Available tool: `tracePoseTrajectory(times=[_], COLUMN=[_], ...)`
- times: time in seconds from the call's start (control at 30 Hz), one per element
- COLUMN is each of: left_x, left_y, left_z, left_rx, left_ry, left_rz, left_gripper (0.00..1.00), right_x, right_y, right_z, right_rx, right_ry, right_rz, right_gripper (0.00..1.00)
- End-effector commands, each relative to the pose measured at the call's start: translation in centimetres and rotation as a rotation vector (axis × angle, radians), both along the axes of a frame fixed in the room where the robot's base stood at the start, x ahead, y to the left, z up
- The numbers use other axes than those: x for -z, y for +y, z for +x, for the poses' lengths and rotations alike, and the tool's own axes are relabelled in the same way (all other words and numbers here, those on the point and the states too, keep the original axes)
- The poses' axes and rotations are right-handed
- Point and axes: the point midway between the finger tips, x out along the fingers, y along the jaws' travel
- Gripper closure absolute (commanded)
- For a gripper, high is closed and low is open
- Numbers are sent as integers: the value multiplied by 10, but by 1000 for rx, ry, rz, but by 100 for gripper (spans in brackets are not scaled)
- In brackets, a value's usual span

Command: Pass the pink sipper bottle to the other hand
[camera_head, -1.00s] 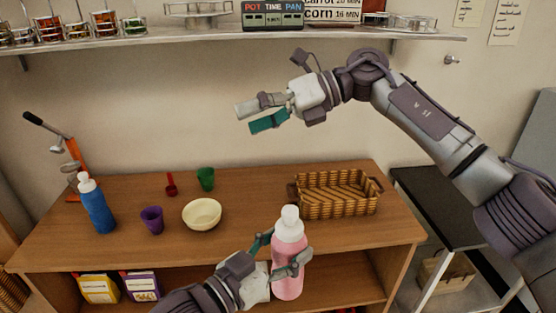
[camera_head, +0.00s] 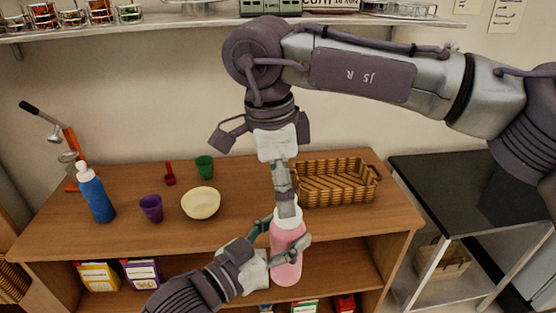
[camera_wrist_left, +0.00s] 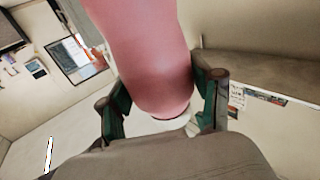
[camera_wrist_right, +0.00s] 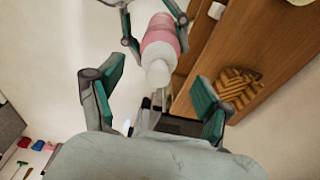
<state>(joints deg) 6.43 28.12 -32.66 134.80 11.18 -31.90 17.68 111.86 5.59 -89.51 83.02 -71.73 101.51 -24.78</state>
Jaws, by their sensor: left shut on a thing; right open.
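The pink sipper bottle (camera_head: 286,258) is upright in front of the wooden shelf unit, its white top partly hidden by my right gripper. My left gripper (camera_head: 272,247) is shut on the bottle's body from the left; in the left wrist view the bottle (camera_wrist_left: 150,60) fills the space between the fingers (camera_wrist_left: 162,112). My right gripper (camera_head: 287,200) points down just above and at the bottle's top. In the right wrist view it is open (camera_wrist_right: 155,100), with the bottle's white cap (camera_wrist_right: 158,70) ahead between its fingers and apart from them.
A wicker basket (camera_head: 335,182) stands on the wooden top (camera_head: 240,235) behind my right gripper. A cream bowl (camera_head: 201,202), a purple cup (camera_head: 151,208), a green cup (camera_head: 204,166), a red scoop (camera_head: 169,176) and a blue bottle (camera_head: 95,196) stand to the left.

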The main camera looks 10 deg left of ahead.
Motion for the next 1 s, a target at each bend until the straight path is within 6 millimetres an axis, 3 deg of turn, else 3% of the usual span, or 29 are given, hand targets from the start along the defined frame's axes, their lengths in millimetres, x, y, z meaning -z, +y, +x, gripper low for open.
tracePoseTrajectory(times=[0.1,0.3,0.7,1.0], left_x=[-1,-1,-1,-1], left_y=[0,0,0,0], left_z=[0,0,0,0], left_rx=[0,0,0,0], left_ry=[-3,-3,-3,-3], left_rz=[-1,-1,-1,-1], left_gripper=[84,84,84,84], right_x=[21,42,48,48], right_y=[-3,-5,-5,-5], right_z=[0,1,1,1], right_rx=[-2,1,1,0], right_ry=[3,0,0,0], right_rz=[-1,2,2,2], right_gripper=[22,22,23,73])
